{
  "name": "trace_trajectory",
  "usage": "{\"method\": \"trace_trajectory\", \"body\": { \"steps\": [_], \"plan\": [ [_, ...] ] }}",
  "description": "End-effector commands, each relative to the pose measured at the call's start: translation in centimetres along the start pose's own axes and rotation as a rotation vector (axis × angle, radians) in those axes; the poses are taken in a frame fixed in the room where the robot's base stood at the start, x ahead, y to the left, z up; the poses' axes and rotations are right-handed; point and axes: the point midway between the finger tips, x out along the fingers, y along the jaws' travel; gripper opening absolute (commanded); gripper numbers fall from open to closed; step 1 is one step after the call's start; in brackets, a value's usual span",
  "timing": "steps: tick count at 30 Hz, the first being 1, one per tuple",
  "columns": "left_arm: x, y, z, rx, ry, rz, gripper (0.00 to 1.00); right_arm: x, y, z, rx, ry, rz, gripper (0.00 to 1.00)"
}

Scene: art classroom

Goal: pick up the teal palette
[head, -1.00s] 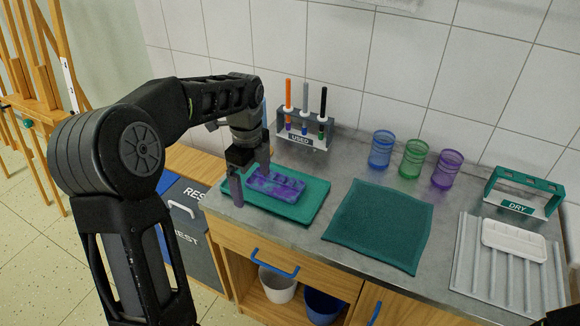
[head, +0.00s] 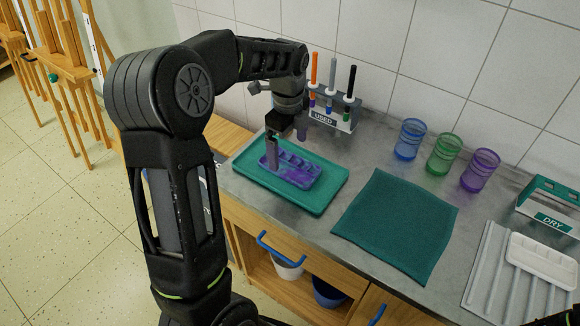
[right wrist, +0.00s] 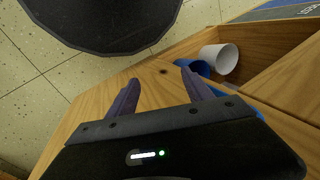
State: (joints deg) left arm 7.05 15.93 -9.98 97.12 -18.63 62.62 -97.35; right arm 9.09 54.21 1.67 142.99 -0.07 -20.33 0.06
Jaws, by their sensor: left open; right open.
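A rectangular palette (head: 298,172) with several wells, stained purple and blue, lies on a teal tray (head: 325,198) on the counter. No plainly teal palette shows. My left gripper (head: 287,142) is open and empty above the palette's left part. One finger is in front of the palette's left end, the other beyond its far edge; I cannot tell whether either touches it. My right gripper (right wrist: 158,76) is open and empty in the right wrist view, pointing at the wooden cabinet front.
A teal cloth (head: 397,222) lies right of the tray. The USED brush holder (head: 333,112) stands behind. Blue, green (head: 444,153) and purple cups stand along the wall. A white palette (head: 541,258) rests on the ridged drying rack (head: 487,270), near the DRY holder (head: 550,205).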

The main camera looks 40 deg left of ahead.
Motion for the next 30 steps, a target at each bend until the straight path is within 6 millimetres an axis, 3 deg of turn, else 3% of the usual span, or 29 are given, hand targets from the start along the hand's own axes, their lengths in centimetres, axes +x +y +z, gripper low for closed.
{"method": "trace_trajectory", "body": {
  "steps": [11, 21, 30],
  "plan": [
    [0.5, 0.0, -0.1, 0.000, 0.000, 0.001, 1.00, -0.1, -0.1, 0.0, 0.000, 0.000, 0.000, 0.59],
    [4.8, -0.1, -0.3, 0.000, 0.000, 0.002, 1.00, -1.0, -0.4, 0.0, 0.000, 0.000, 0.000, 0.59],
    [5.5, -0.2, -0.3, 0.000, 0.000, 0.000, 1.00, -1.0, -0.4, 0.0, 0.000, -0.001, 0.000, 0.59]
  ]
}}
